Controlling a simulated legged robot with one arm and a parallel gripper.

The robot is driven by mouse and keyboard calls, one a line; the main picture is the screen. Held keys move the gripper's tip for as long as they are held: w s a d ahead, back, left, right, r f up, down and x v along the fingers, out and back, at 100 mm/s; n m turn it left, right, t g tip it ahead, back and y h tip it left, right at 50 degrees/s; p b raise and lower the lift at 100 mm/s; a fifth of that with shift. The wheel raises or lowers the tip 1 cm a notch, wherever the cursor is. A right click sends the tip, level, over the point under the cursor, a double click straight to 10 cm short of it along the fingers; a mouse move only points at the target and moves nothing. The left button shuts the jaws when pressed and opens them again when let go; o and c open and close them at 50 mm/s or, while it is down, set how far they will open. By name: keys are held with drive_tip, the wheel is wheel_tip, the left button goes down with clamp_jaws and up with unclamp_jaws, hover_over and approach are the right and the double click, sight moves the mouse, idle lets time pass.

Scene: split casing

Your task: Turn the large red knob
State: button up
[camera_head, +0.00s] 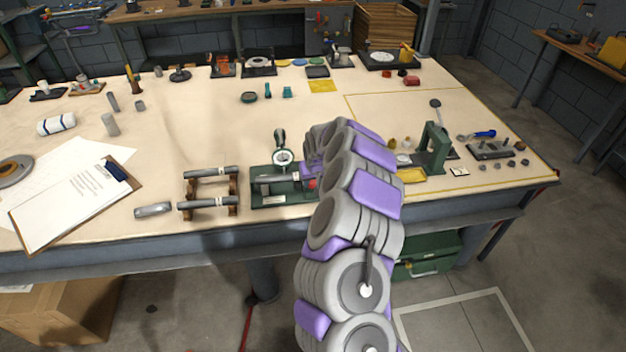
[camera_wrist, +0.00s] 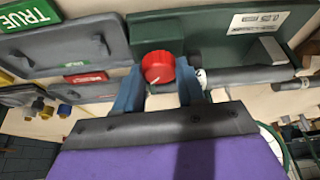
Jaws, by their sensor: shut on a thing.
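The large red knob (camera_wrist: 158,66) shows in the wrist view between the two blue fingers of my gripper (camera_wrist: 158,76), which is shut on its sides. A small pale mark shows on the knob's face. The knob sits at the dark green fixture (camera_wrist: 215,22), near the end of a grey cylinder (camera_wrist: 238,77). My arm hides my gripper there.
A round dial gauge (camera_head: 283,157) stands up behind the fixture. A rack with grey bars (camera_head: 208,203) is to its left, and a green press (camera_head: 436,148) is to the right of my arm. A clipboard (camera_head: 72,190) lies at the far left. The table's middle left is mostly clear.

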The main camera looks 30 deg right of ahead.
drive_tip(key=c, duration=0.4)
drive_tip(key=shift+r+m+p, duration=0.15)
drive_tip(key=shift+m+p, duration=0.25)
drive_tip(key=shift+p, duration=0.6)
drive_tip(key=m+h+p, duration=0.1)
drive_tip(key=p, duration=0.2)
drive_tip(key=shift+s+m, duration=0.1)
drive_tip(key=shift+m, duration=0.2)
drive_tip(key=shift+a+m+g+h+p, duration=0.1)
drive_tip(key=shift+m+g+h+p, duration=0.25)
drive_tip(key=shift+m+p, duration=0.5)
drive_tip(key=shift+f+m+b, duration=0.2)
drive_tip(key=shift+m+b, duration=0.25)
drive_tip(key=shift+m, duration=0.5)
drive_tip(key=shift+g+h, duration=0.25)
